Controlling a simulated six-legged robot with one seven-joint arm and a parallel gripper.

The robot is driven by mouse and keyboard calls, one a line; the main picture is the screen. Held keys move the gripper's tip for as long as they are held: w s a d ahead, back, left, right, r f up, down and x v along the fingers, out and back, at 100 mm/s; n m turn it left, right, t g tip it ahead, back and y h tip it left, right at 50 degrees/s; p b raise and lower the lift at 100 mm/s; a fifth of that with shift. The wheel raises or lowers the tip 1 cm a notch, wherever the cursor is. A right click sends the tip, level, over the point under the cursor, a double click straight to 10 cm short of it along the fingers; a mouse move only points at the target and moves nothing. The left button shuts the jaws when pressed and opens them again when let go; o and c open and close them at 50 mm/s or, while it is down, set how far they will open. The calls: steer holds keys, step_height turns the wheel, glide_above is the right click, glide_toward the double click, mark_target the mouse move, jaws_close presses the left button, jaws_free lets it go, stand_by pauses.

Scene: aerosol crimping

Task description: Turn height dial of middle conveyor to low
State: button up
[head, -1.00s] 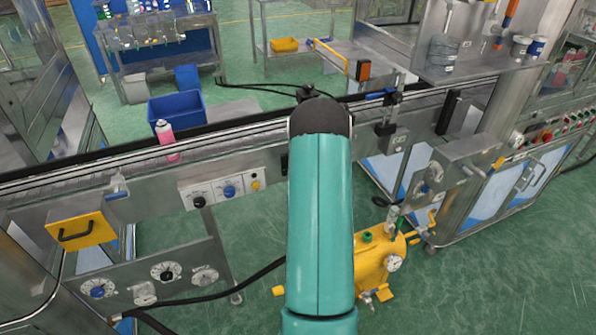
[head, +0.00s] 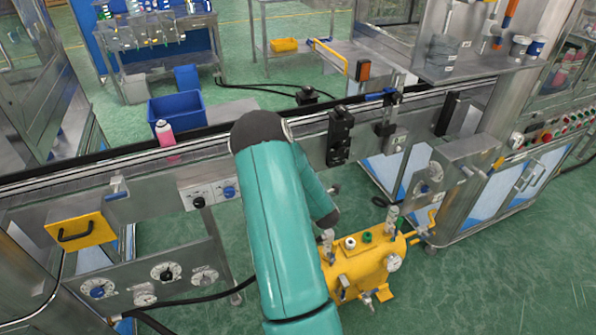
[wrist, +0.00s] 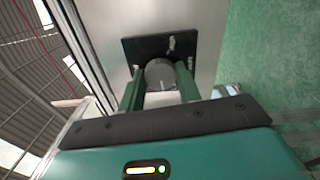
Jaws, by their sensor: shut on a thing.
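In the wrist view, a grey round dial knob (wrist: 160,73) sits on a dark square plate (wrist: 142,47) fixed to a pale metal face. Light marks show on the plate near the knob. My gripper (wrist: 160,86) has one green finger on each side of the knob and is shut on it. The conveyor (head: 85,185) runs across the head view, with a metal front panel. In the head view my arm covers part of that front, and I cannot make out my gripper or this dial there.
A pink can (head: 165,132) stands on the conveyor at left. A white panel with knobs (head: 207,194) and a yellow handled box (head: 81,230) are on its front. A black box (head: 340,138) is right of my arm. A yellow tank (head: 362,266) stands on the floor below.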

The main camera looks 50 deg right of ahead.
steer(key=shift+s+n, duration=0.1)
steer(key=shift+n, duration=2.1)
steer(key=o, duration=0.9)
steer(key=shift+o, duration=0.3)
steer(key=v, duration=1.3)
steer(key=shift+s+a, duration=0.2)
steer(key=shift+s, duration=0.1)
